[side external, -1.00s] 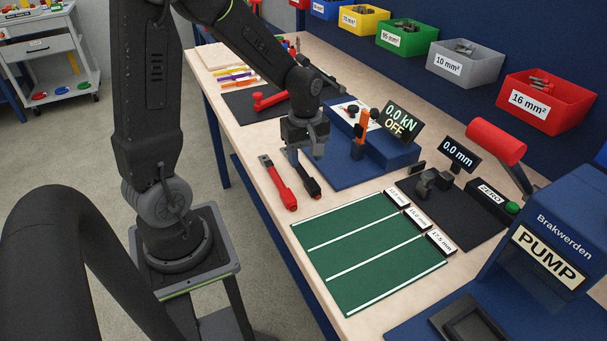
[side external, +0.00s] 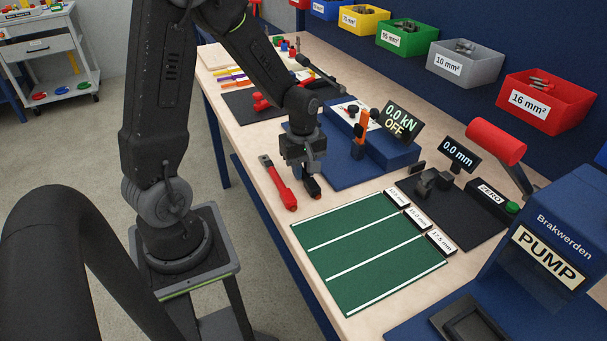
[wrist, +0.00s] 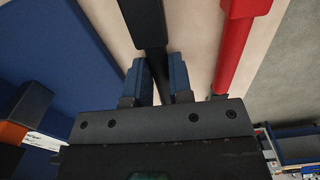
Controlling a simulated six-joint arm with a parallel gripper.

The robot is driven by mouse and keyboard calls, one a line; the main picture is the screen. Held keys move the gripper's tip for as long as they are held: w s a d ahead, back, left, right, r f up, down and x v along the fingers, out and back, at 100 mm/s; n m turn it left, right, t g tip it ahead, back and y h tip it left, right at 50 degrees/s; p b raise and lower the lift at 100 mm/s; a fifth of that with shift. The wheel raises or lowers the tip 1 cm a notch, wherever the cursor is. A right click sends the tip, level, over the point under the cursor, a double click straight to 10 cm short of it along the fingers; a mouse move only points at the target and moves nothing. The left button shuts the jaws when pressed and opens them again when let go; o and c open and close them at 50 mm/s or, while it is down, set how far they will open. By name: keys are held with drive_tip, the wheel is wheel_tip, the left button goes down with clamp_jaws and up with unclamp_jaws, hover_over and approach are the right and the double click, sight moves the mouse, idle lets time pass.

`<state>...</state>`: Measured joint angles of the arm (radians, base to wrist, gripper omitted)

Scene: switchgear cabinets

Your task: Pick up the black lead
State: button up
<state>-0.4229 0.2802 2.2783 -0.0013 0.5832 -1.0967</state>
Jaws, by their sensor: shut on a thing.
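The black lead (side external: 313,187) lies on the wooden bench beside the red lead (side external: 281,187), partly hidden behind my gripper in the side view. My gripper (side external: 301,172) points down over it. In the wrist view the black lead (wrist: 148,25) runs down between the two blue-grey fingers of my gripper (wrist: 160,78), which are shut on it. The red lead (wrist: 232,50) lies to the right in the wrist view, apart from the fingers. I cannot tell whether the black lead is off the bench.
A green mat (side external: 365,250) with white lines lies in front. A blue tester with a "0.0 kN OFF" display (side external: 401,121) stands behind. The blue pump (side external: 545,255) is at the right. Coloured bins (side external: 545,102) line the back wall.

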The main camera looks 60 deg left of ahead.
clamp_jaws()
drive_tip(key=shift+r, duration=0.1)
